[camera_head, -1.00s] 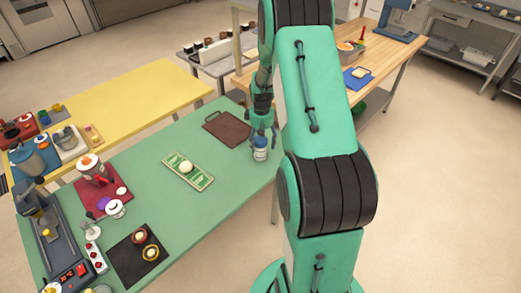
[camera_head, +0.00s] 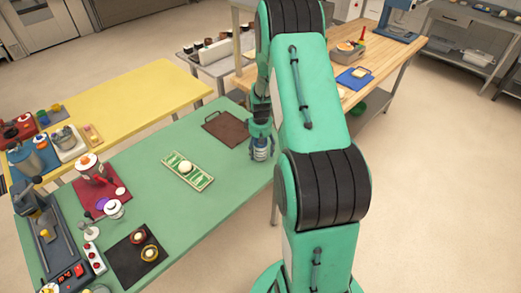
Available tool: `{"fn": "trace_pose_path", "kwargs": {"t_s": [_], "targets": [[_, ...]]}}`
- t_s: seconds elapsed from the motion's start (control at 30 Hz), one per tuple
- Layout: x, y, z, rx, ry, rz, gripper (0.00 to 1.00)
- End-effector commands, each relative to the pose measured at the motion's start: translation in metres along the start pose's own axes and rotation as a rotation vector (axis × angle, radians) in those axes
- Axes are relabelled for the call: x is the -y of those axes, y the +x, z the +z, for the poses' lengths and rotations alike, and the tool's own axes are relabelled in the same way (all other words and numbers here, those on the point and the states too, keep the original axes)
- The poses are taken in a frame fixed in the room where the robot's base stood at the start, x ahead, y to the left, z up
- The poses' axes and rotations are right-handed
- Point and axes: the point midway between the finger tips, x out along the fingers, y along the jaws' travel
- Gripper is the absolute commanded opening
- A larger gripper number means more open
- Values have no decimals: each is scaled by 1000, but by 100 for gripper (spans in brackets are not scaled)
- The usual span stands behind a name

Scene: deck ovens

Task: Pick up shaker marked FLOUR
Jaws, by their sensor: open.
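A small shaker (camera_head: 260,154), blue and white, stands upright near the right edge of the green table (camera_head: 150,148). Its label is too small to read, so I cannot tell whether it says FLOUR. My gripper (camera_head: 262,148) points down over the shaker, with its fingers on either side of the upper part. The gripper is open. The fingers hide the shaker's top, and I cannot tell whether they touch it.
A brown board (camera_head: 226,129) lies just behind and left of the shaker. A green and white tray (camera_head: 199,180) with a pale round thing lies to the left. A dark mat (camera_head: 128,270) with two small bowls is at the front. The green surface between them is clear.

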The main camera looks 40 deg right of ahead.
Motion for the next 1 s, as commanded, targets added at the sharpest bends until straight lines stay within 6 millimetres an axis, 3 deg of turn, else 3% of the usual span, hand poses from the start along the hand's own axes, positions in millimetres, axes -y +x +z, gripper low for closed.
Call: {"fn": "trace_pose_path", "kwargs": {"t_s": [0.63,0.9,1.0], "targets": [[0,5,0,-1,0,1,70],[0,5,0,-1,0,0,16],[0,4,0,-1,0,1,14]]}}
